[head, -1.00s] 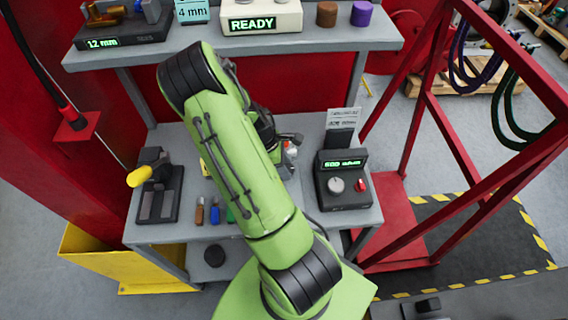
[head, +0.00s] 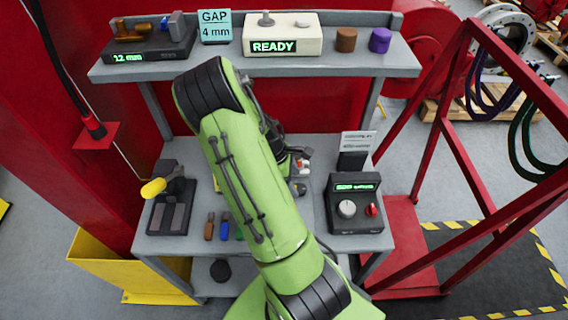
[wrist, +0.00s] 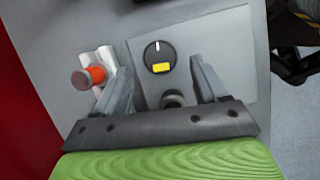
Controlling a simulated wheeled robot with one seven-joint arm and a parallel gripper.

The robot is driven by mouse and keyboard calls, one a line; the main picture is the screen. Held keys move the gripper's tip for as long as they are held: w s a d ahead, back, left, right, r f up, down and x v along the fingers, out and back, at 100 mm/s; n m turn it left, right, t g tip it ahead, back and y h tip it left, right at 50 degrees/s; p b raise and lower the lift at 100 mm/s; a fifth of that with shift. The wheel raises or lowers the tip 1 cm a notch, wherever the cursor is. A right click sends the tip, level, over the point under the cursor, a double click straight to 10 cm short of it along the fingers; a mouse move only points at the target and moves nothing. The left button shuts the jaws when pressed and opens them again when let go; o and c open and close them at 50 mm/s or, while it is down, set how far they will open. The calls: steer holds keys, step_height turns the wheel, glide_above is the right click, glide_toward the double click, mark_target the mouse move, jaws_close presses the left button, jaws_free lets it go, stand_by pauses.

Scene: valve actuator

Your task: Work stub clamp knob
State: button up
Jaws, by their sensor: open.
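In the wrist view my gripper (wrist: 160,74) is open, its two grey fingers apart over a light grey plate (wrist: 222,42). A small dark round knob (wrist: 172,97) shows between the fingers, low in the gap and partly hidden by the gripper body. I cannot tell for sure whether it is the stub clamp knob; no contact with the fingers is visible. A black round dial (wrist: 159,56) with a white mark and yellow patch lies beyond it. In the head view my arm hides most of the gripper, which is over the workbench (head: 312,222).
A red-orange cylinder (wrist: 95,74) in a white holder is close to the left finger. On the bench, a control box (head: 358,222) stands right and a yellow-handled device (head: 172,212) left. A shelf (head: 225,68) overhangs the back. A red frame (head: 452,150) stands at right.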

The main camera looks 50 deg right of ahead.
steer(key=p+v, duration=0.1)
steer(key=v, duration=1.2)
steer(key=shift+p, duration=0.3)
steer(key=shift+s+f, duration=0.1)
steer(key=shift+s, duration=0.05)
